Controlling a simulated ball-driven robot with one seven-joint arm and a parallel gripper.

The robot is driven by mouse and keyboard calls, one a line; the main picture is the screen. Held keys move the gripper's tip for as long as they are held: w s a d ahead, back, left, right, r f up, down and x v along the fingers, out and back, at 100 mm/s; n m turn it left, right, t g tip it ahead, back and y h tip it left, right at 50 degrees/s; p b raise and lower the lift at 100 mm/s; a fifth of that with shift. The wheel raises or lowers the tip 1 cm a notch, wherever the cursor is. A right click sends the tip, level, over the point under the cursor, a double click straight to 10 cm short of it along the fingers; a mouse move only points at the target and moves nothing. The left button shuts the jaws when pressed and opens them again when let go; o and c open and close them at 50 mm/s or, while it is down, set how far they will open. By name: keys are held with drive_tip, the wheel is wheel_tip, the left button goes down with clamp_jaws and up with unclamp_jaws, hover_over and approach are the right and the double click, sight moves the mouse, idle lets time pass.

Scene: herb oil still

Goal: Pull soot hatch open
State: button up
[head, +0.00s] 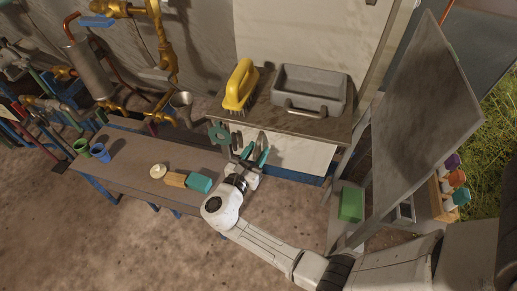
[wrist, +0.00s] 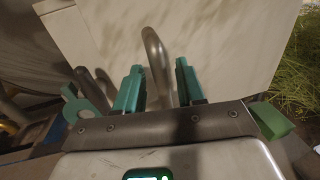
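A pale flat panel, which appears to be the soot hatch (head: 300,153), is under the brown shelf in the head view. It fills much of the wrist view (wrist: 225,50). A curved metal handle (wrist: 152,50) stands out from it. My gripper (head: 255,152) is in front of the panel's left part. In the wrist view, its two teal fingers (wrist: 160,65) are apart, with the handle showing between them. I see a gap on each side of the handle and no clear contact. The handle's lower end is hidden behind my gripper body. The panel looks shut.
A shelf (head: 290,123) above the panel holds a yellow brush (head: 240,84) and a grey tray (head: 308,90). A low bench (head: 135,165) with cups and small blocks is at left. A large grey board (head: 425,110) stands at right. Bare ground lies in front.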

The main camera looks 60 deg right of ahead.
drive_tip(key=shift+w+d, duration=0.1)
drive_tip(key=shift+d, duration=0.55)
drive_tip(key=shift+c, duration=0.5)
clamp_jaws()
